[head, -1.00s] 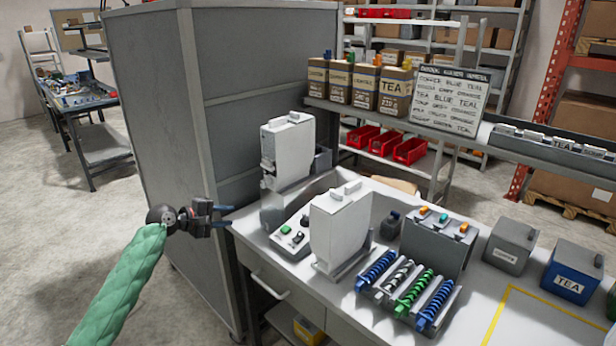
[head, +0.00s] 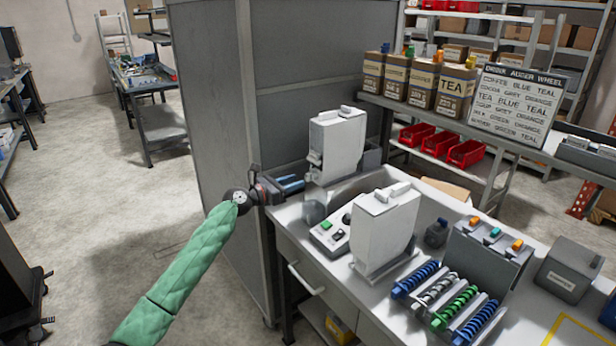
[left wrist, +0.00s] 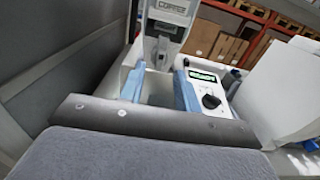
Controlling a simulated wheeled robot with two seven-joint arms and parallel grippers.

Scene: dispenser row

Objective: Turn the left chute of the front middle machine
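A machine with a tall white hopper (head: 337,140) stands at the back left end of the counter. A small spout-like chute (head: 314,160) shows on its left side. In the left wrist view, a grey front labelled COFFEE (left wrist: 168,15) is straight ahead, with a narrow grey spout (left wrist: 160,52) below it. My left gripper (head: 290,185) is just left of and below this spout, at the counter's edge. In the left wrist view its two blue fingers (left wrist: 160,90) are apart with nothing held between them. I see no contact with the chute. My right gripper is out of view.
A second white hopper (head: 385,228) stands nearer, beside several coloured augers (head: 440,295). A grey partition (head: 220,120) rises close behind the left arm.

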